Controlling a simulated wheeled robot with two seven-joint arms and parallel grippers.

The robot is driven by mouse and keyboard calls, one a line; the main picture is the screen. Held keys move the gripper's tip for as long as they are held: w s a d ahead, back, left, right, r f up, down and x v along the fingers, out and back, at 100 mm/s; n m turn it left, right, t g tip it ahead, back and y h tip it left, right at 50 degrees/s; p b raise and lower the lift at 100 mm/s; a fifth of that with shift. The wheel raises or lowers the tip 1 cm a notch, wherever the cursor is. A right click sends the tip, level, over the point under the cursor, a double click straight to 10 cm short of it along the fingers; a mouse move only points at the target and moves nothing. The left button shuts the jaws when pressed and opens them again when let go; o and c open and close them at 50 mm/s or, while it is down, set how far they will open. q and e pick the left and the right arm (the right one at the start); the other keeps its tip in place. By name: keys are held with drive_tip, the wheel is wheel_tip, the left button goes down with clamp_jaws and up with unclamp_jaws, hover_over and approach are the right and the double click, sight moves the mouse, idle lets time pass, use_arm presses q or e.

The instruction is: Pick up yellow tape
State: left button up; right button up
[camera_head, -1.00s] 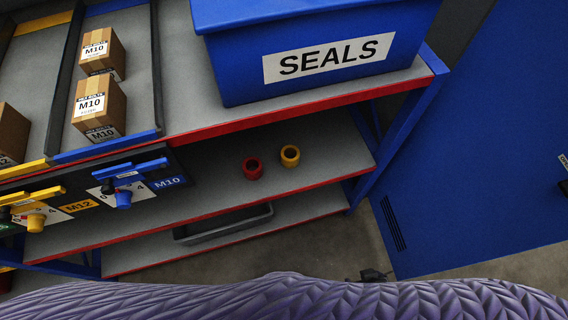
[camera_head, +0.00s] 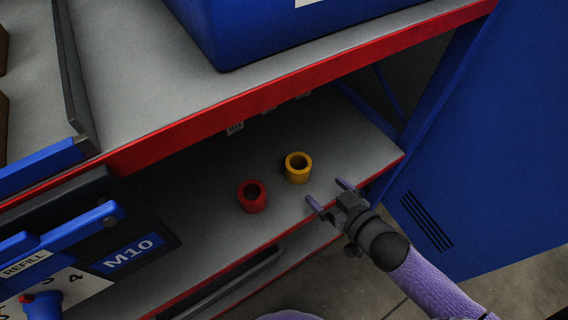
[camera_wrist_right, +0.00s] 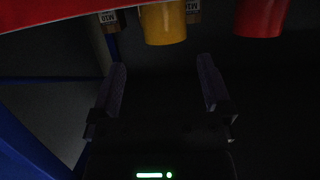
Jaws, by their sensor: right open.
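The yellow tape roll (camera_head: 298,168) stands on the middle shelf, its round hole facing up. A red roll (camera_head: 252,197) stands just to its left, a small gap apart. My right gripper (camera_head: 329,194) is open and empty at the shelf's front edge, its fingers pointing toward the yellow tape but apart from it. In the right wrist view the yellow tape (camera_wrist_right: 163,24) shows at the top, between and beyond the two open fingers (camera_wrist_right: 160,85). The red roll (camera_wrist_right: 262,18) is at the top right there. My left gripper does not show.
The upper shelf's red front edge (camera_head: 310,82) overhangs the middle shelf, with a blue bin (camera_head: 250,30) on top. A blue upright and panel (camera_head: 500,150) stand to the right. A blue M10 dispenser (camera_head: 135,252) is at left.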

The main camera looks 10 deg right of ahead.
sight(306, 176)
drive_tip(key=b+x, duration=0.2)
drive_tip(key=x, duration=0.1)
drive_tip(key=b+x, duration=0.2)
drive_tip(key=x, duration=0.1)
drive_tip(key=f+b+x, duration=0.1)
drive_tip(key=b+x, duration=0.1)
drive_tip(key=x, duration=0.1)
drive_tip(key=shift+a, duration=0.15)
drive_tip(key=shift+w+a, duration=0.1)
drive_tip(key=shift+w, duration=0.1)
drive_tip(key=shift+r, duration=0.15)
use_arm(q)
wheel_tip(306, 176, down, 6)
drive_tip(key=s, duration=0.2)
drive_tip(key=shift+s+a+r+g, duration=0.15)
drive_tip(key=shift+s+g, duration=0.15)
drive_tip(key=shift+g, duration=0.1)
use_arm(e)
drive_tip(key=c, duration=1.1)
